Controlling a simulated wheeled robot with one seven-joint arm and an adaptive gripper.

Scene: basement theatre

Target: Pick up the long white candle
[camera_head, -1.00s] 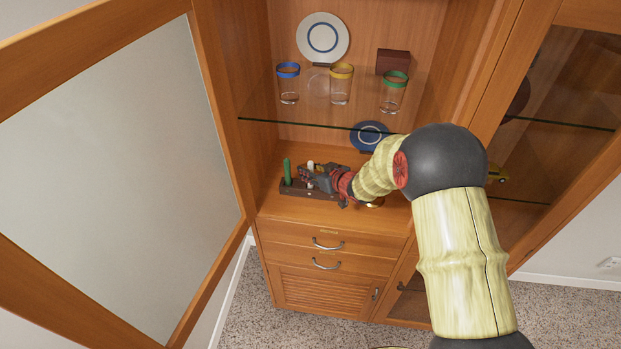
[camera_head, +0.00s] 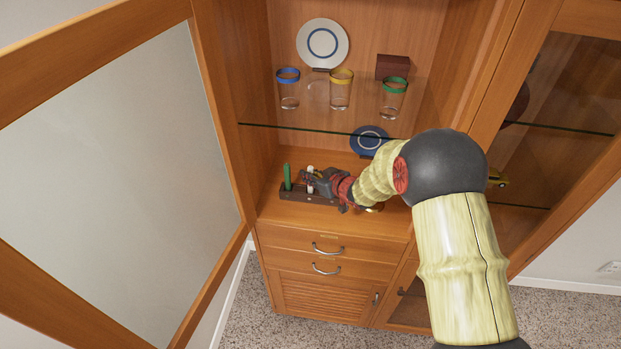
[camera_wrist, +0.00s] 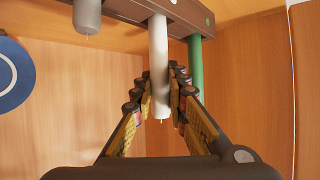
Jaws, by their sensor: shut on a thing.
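The long white candle (camera_wrist: 158,55) stands between the fingers of my gripper (camera_wrist: 160,78) in the wrist view, where the picture is upside down. The fingers are shut on its upper half, and its wick end sticks out past them. Its base still meets the dark wooden holder (camera_wrist: 185,10). In the head view the white candle (camera_head: 310,172) shows as a small pale piece at my gripper (camera_head: 311,180), which reaches in from the right. The holder (camera_head: 293,194) is partly hidden behind the gripper.
A green candle (camera_head: 287,176) stands close beside the white one, and a shorter greyish candle (camera_wrist: 87,15) is on its other side. A glass shelf (camera_head: 260,126) with several glasses is above. A blue plate (camera_head: 369,140) stands behind. The cabinet door (camera_head: 120,180) is open at left.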

